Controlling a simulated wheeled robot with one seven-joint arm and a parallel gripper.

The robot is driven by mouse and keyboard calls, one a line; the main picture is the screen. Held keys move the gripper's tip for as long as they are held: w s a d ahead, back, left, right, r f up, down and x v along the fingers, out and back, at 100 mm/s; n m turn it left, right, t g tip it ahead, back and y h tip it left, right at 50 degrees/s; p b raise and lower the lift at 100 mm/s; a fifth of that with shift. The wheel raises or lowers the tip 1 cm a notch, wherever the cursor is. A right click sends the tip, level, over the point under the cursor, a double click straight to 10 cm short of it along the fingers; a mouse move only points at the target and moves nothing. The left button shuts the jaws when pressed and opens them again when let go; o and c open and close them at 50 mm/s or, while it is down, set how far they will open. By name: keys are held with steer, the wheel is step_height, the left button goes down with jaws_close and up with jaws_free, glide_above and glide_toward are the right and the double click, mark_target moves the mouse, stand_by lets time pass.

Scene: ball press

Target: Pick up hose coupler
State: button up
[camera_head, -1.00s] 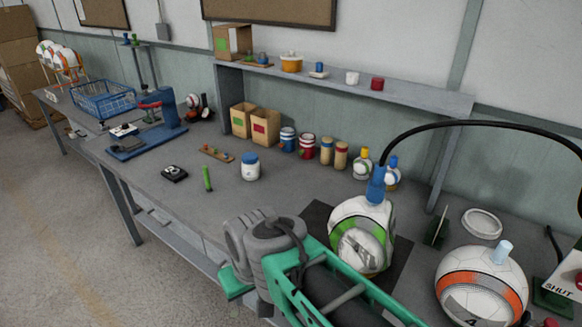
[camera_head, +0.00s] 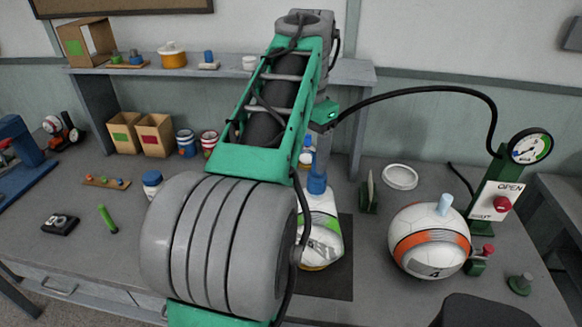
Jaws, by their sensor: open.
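The ball sits on a dark mat (camera_head: 335,275). I cannot make out my gripper's fingers; the far end of my arm is up near the shelf and partly hidden behind the green link.
The black hose (camera_head: 430,92) arches right to a gauge (camera_head: 530,147) on a green stand with an OPEN sign (camera_head: 508,188). An orange-and-white ball (camera_head: 430,240) stands right of the mat. Jars, two boxes (camera_head: 154,135) and a green marker (camera_head: 107,219) are on the left.

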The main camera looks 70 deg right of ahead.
mark_target(317, 177)
steer(key=s, duration=0.2)
steer(key=m, duration=0.1)
steer(key=shift+s+d+r, duration=0.3)
steer(key=shift+s+r, duration=0.1)
steer(key=shift+s+f+m, duration=0.15)
steer(key=shift+s+m, duration=0.15)
steer(key=shift+s, duration=0.05)
steer(key=f, duration=0.4)
steer(key=w+f+b, duration=0.1)
steer(key=f, duration=0.1)
steer(key=shift+w+d+f, duration=0.1)
steer(key=shift+f, duration=0.5)
steer(key=shift+c, duration=0.4)
jaws_close()
